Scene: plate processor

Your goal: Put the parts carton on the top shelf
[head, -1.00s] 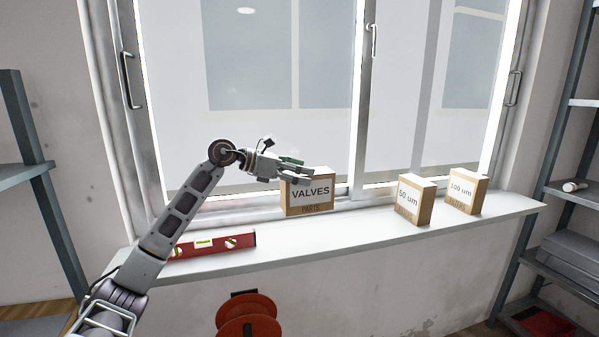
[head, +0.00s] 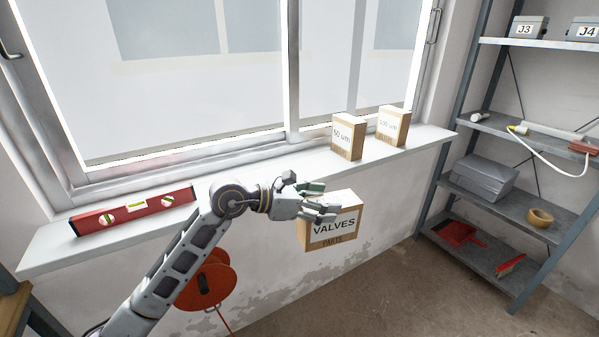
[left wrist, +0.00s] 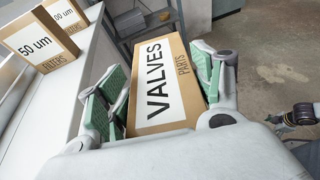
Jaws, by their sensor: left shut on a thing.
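The parts carton (head: 331,228) is a brown box with a white label reading VALVES and PARTS. My left gripper (head: 318,201) is shut on it and holds it in the air in front of the window sill. In the left wrist view the carton (left wrist: 160,85) sits between the green-padded fingers (left wrist: 158,92), its label facing the camera. The top shelf (head: 540,43) of the grey rack stands at the upper right, with boxes marked J3 (head: 528,27) and J4 (head: 583,29) on it. My right gripper does not show clearly in the head view.
The window sill (head: 250,163) holds a red spirit level (head: 133,210) and two filter cartons (head: 348,136) (head: 393,125). Lower rack shelves hold a pipe, a grey case (head: 484,177), tape (head: 540,217) and a red dustpan (head: 460,232). An orange reel (head: 206,284) is below the sill.

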